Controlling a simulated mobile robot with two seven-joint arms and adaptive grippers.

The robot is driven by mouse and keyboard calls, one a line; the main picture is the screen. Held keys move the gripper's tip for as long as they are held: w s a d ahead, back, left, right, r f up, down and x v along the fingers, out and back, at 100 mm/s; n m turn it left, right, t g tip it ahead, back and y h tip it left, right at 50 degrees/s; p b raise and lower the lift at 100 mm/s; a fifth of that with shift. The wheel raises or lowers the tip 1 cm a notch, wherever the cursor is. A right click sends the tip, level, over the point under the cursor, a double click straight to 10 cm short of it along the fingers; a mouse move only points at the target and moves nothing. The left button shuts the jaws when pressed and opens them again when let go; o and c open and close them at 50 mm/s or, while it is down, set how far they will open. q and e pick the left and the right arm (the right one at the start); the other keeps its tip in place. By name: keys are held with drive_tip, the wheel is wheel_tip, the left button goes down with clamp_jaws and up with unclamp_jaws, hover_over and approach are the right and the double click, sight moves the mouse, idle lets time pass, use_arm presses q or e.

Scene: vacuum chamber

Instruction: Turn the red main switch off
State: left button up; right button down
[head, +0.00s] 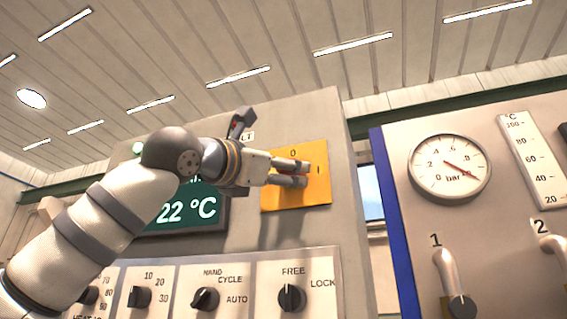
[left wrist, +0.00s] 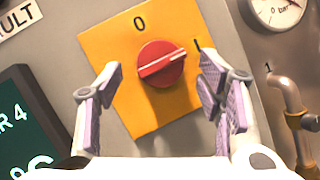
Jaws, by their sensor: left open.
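The red main switch (left wrist: 161,64) is a round knob on a yellow plate (left wrist: 127,50), marked 0 at the top and I at the right. Its white line is tilted, with the upper right end towards the I. My left gripper (head: 299,174) is in front of the yellow plate (head: 318,155) in the head view and mostly hides the knob there. In the left wrist view the left gripper (left wrist: 160,78) is open, one finger on each side of the knob, with gaps between. My right gripper is not in view.
A display (head: 187,211) reading 22 °C is left of the plate. Below is a row of black knobs, including a FREE/LOCK knob (head: 291,298). To the right, a panel carries a pressure gauge (head: 450,166) and valve handles, including handle 1 (head: 446,270).

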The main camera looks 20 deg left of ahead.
use_arm(q)
drive_tip(key=shift+x, duration=0.85)
drive_tip(key=c, duration=1.1)
